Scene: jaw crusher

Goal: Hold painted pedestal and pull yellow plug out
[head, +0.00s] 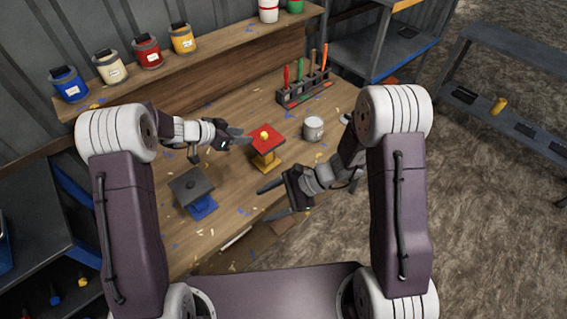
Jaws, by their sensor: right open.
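The painted pedestal (275,143) has a red square top on a yellow foot and stands upright on the wooden bench. The small yellow plug (264,135) sits on its red top. My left gripper (243,136) is just left of the pedestal's top, fingertips pointing at it; whether it touches, and how far its fingers are apart, is unclear. My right gripper (266,203) is open and empty, in front of the pedestal and lower in the picture, with its fingers pointing left.
A second pedestal (190,184), dark grey on a blue foot, stands at the left. A pale can (313,128) is right of the painted pedestal. A tool rack (305,90) stands behind. Paint pots (148,52) line the shelf. Coloured chips litter the bench (228,107).

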